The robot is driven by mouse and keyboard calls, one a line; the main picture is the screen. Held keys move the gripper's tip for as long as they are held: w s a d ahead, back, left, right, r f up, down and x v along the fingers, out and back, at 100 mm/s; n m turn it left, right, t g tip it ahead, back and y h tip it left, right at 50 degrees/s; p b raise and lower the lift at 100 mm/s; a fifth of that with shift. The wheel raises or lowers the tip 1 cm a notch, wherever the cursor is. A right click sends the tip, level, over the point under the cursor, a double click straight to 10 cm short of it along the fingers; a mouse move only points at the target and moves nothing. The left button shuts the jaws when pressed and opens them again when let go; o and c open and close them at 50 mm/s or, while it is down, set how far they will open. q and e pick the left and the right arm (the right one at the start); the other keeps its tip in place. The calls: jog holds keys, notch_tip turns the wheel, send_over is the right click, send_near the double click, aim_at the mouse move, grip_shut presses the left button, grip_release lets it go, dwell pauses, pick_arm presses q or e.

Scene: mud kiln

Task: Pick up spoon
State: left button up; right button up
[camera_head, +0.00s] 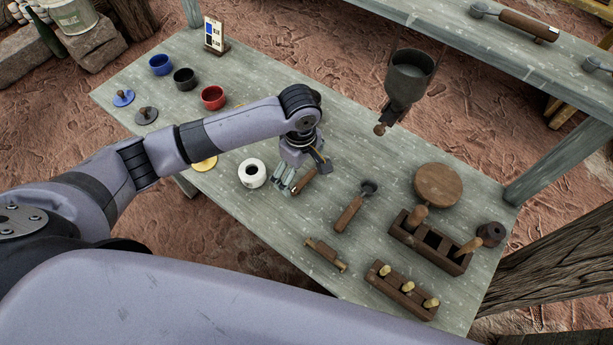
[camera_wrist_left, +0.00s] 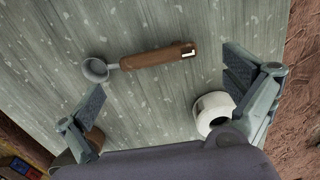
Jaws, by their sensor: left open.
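The spoon has a round grey bowl and a brown wooden handle. In the left wrist view the spoon (camera_wrist_left: 145,60) lies flat on the grey table, bowl to the left and handle to the right. My right gripper is not in view.
A white round pot (camera_head: 252,173) stands close to the left gripper. A wooden holder (camera_head: 430,243), a block with pegs (camera_head: 402,290) and a round board (camera_head: 438,185) stand further right. Cups, including a red one (camera_head: 213,97), are at the back left.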

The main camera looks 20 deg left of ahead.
aim_at(301, 179)
pick_arm(q)
notch_tip(301, 179, down, 3)
jog(key=shift+w+a+f, duration=0.1)
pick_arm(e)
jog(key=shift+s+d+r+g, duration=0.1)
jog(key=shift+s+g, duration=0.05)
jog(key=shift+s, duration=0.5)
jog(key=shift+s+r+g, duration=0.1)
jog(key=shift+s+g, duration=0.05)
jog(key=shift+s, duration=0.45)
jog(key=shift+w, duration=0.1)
pick_arm(q)
jog(key=c, duration=1.1)
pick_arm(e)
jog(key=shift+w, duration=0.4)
